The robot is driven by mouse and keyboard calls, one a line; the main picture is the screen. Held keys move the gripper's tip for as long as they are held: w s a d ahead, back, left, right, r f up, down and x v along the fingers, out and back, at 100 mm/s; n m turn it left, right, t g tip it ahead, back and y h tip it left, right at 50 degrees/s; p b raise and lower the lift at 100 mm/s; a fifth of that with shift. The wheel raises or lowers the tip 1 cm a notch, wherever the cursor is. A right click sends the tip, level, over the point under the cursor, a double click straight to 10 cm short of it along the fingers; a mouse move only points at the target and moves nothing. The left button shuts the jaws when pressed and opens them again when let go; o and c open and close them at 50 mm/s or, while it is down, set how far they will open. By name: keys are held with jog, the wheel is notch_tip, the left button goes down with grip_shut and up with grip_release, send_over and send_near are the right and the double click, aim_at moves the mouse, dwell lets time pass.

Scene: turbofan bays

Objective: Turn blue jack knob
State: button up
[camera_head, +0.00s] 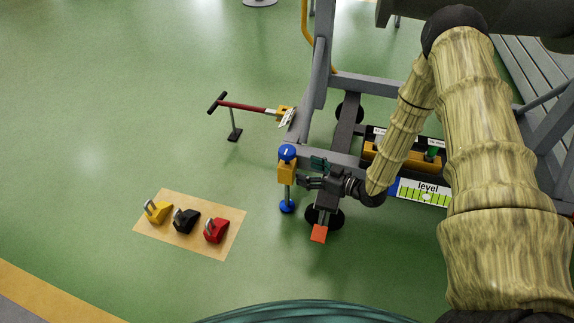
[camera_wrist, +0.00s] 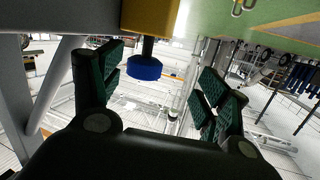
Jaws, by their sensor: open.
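The jack stands upright beside the grey frame, with a blue knob (camera_head: 287,152) on top, a yellow body (camera_head: 287,172) and a blue foot (camera_head: 287,206) on the floor. My gripper (camera_head: 309,173) is just right of the yellow body, slightly lower than the knob in the picture. In the wrist view my gripper (camera_wrist: 163,85) is open and empty, with green pads spread apart. The blue knob (camera_wrist: 144,68) shows between the fingers, nearer the left one, next to the yellow body (camera_wrist: 151,17). I see no finger touching the knob.
A tan mat (camera_head: 190,246) holds yellow, black and red chocks.

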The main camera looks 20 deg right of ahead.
aim_at(287, 153)
jog(key=w+a+b, duration=0.1)
jog(key=w, duration=0.1)
jog(key=w+a+n+y+b, duration=0.1)
jog(key=w+b, duration=0.1)
jog(key=w, duration=0.1)
jog(key=w+a+n+y+b, duration=0.1)
jog(key=w+b, duration=0.1)
jog(key=w, duration=0.1)
jog(key=shift+a+r+t, duration=0.3)
jog(key=shift+a+r, duration=0.05)
jog(key=shift+r, duration=0.05)
jog(key=shift+b+x, duration=0.5)
jog(key=shift+x, duration=0.3)
jog(key=shift+r, duration=0.15)
jog(key=c, duration=1)
